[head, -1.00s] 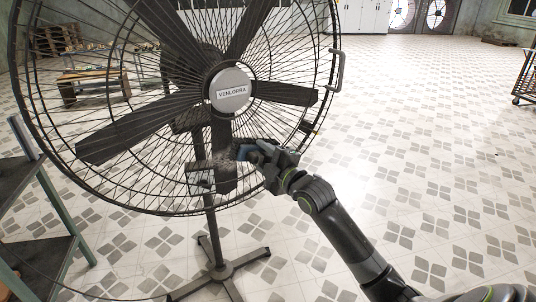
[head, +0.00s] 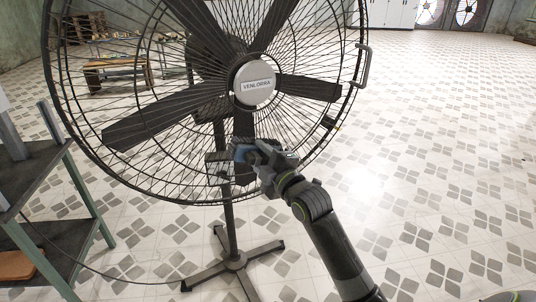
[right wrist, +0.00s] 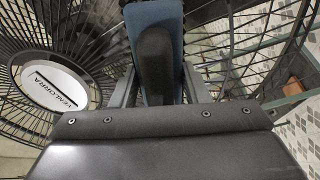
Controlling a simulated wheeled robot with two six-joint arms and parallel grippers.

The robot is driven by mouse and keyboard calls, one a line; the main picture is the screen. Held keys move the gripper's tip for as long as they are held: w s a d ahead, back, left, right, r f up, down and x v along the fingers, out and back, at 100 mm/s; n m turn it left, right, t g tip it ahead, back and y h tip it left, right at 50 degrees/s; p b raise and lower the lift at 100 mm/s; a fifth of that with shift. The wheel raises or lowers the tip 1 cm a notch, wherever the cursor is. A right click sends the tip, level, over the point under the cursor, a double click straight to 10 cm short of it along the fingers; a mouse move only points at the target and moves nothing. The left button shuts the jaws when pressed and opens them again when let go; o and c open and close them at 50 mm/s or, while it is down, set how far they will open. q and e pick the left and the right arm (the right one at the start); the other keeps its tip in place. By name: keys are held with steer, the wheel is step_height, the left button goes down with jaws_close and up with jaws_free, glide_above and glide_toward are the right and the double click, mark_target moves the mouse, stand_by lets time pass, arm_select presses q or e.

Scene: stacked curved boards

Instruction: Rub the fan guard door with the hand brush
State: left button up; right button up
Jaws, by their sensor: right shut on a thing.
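The fan guard door (head: 290,125) is the round black wire grille of a large standing fan, with a silver hub plate (head: 254,83) and a handle (head: 364,65) on its right edge. My right gripper (head: 256,153) is in front of the lower middle of the guard, below the hub. It is shut on the hand brush (head: 240,152), which has a blue body. In the right wrist view the brush (right wrist: 168,15) shows its blue back and dark grip between the fingers, close against the wires. Its bristles are mostly hidden. My left gripper is out of view.
A shelf unit (head: 60,195) with green legs stands at the left, near the fan. The fan's cross-shaped foot (head: 235,262) rests on the tiled floor. A wooden bench (head: 118,72) stands behind the guard. The floor to the right is open.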

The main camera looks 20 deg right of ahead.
mark_target(250, 151)
steer(key=shift+s+a, duration=0.2)
steer(key=shift+a, duration=3.4)
steer(key=shift+r+p, duration=0.8)
steer(key=shift+r, duration=0.25)
steer(key=shift+w+d+p, duration=0.15)
steer(key=shift+d+p, duration=0.25)
steer(key=shift+d, duration=2)
steer(key=shift+w+d+f, duration=0.1)
steer(key=shift+w+d, duration=0.05)
steer(key=shift+d, duration=2.6)
steer(key=shift+w+d+b, duration=0.15)
steer(key=shift+d+b, duration=0.15)
steer(key=shift+d, duration=1.4)
steer(key=shift+d+b, duration=0.4)
steer(key=shift+d, duration=1.25)
